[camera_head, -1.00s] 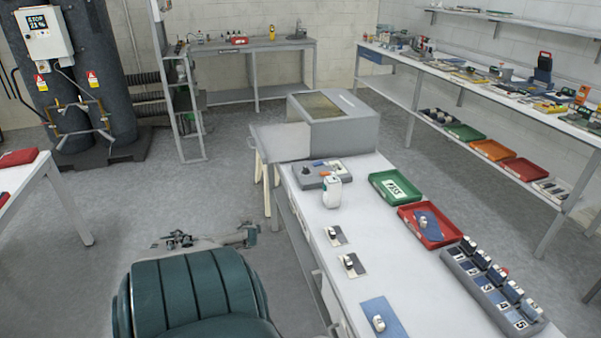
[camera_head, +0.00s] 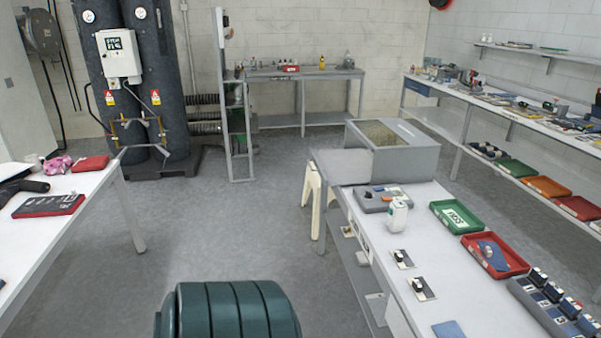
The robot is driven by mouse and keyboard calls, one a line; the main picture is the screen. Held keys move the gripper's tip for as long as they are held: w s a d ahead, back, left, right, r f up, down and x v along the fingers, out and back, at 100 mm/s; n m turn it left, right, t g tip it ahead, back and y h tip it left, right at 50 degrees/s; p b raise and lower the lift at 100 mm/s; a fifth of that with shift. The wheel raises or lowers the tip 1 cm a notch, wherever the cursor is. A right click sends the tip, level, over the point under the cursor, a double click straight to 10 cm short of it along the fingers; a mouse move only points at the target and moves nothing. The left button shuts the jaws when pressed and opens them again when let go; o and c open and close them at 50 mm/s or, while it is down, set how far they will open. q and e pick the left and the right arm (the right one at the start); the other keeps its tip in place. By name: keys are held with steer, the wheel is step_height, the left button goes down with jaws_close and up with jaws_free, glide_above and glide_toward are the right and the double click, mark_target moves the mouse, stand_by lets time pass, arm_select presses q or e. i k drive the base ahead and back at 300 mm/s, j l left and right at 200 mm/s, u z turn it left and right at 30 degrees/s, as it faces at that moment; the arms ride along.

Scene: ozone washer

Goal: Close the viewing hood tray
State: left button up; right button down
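The viewing hood (camera_head: 410,162) is a grey box with a sloped window on top, standing at the far end of the long white table on the right. Its tray (camera_head: 340,166) appears as a flat light grey panel sticking out to the left from the hood, past the table's left edge. It looks pulled out. The inside of the hood is too small to make out. Neither of my grippers shows in the view.
A control unit (camera_head: 385,198), a white bottle (camera_head: 398,216) and a green tray (camera_head: 456,217) are in front of the hood. Another table (camera_head: 60,215) is at left. Open floor (camera_head: 230,225) lies between the tables.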

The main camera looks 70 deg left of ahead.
mark_target(340, 167)
steer(key=u, duration=0.45)
steer(key=k+u, duration=0.15)
steer(key=u, duration=0.3)
steer(key=j+u, duration=0.1)
steer(key=u, duration=0.35)
steer(key=i+j+u, duration=0.15)
steer(key=i+u, duration=0.65)
steer(key=z, duration=0.35)
steer(key=i+j+z, duration=0.4)
steer(key=j, duration=0.25)
steer(key=i+j+z, duration=0.4)
steer(key=j, duration=0.4)
steer(key=i+l, duration=0.05)
